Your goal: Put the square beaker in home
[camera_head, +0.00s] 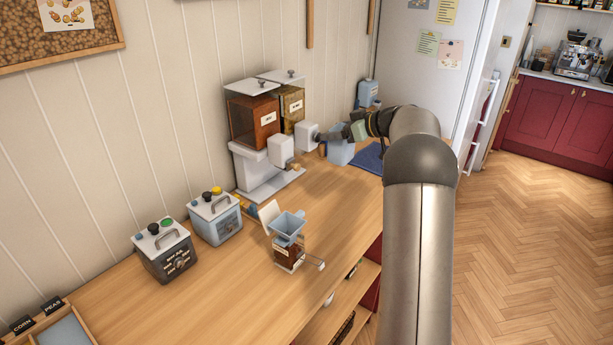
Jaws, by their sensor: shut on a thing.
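A light blue, square-sided container, which looks like the square beaker (341,153), is at the far part of the wooden counter, right of the dispensers. My gripper (352,132) is at its top edge and looks shut on it. The fingertips are small and partly hidden, and I cannot tell whether the beaker touches the counter. A dark blue mat (370,157) lies just right of the beaker, partly hidden by my arm. No place labelled home can be read.
Two dispensers (252,120) stand against the wall. A blue funnel (287,224) sits above a glass jar (289,252) with brown contents. Two button boxes (164,250) (215,216) and a divided tray (62,330) are nearer. The counter (190,305) is clear in front.

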